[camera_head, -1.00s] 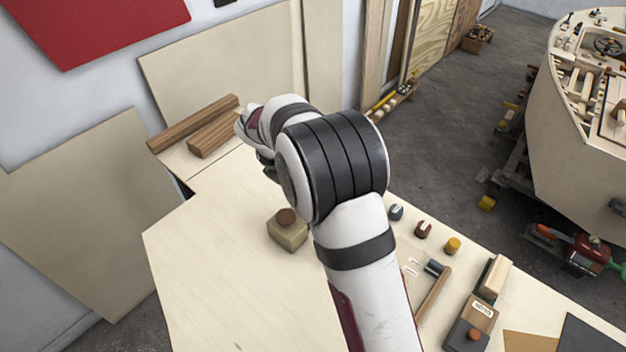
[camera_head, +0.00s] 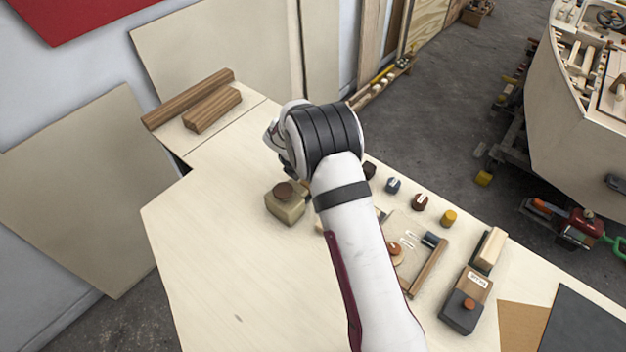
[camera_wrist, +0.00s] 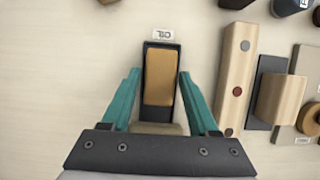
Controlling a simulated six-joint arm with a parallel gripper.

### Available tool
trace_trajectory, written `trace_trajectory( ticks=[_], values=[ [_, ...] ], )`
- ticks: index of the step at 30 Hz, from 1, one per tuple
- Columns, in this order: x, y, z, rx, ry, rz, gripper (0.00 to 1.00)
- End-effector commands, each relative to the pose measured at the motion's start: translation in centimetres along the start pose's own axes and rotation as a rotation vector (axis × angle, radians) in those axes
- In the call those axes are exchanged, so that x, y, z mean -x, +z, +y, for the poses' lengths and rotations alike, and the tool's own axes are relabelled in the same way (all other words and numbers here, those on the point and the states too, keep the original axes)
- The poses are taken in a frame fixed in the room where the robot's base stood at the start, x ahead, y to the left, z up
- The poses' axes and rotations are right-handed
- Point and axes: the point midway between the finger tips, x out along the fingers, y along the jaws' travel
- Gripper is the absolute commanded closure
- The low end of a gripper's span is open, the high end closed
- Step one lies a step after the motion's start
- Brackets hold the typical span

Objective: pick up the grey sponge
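I cannot surely pick out a grey sponge in either view. My gripper (camera_wrist: 160,73) is open in the wrist view, with its teal fingers spread and nothing clamped. Between and below the fingers lies a dark holder with a tan block (camera_wrist: 159,78) and a small label at its far end. A drab beige edge shows just in front of the palm, mostly hidden. In the head view my arm hides the fingers and the bench under them. A beige-grey block with a brown knob (camera_head: 285,203) stands left of my arm.
Several small knobs, including a yellow one (camera_head: 448,218), line the bench's right side. A dark block with a label and orange knob (camera_head: 465,302) sits near the front right. Wooden bars (camera_head: 212,109) lie at the back left. The bench's left part is clear.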

Motion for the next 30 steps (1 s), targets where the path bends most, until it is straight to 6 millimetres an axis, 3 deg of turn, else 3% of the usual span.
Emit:
trace_trajectory(
  ticks=[2, 9, 19, 26, 30],
  values=[
    [0.0, 0.0, 0.0, 0.0, 0.0, 0.0, 0.55],
    [0.0, 0.0, 0.0, 0.0, 0.0, 0.0, 0.98],
    [0.3, 0.1, 0.0, 0.0, 0.0, 0.0, 1.0],
    [3.5, 1.5, 0.1, -0.001, 0.001, -0.002, 1.0],
    [4.9, 3.0, -2.5, -0.004, -0.002, -0.001, 1.0]
  ],
)
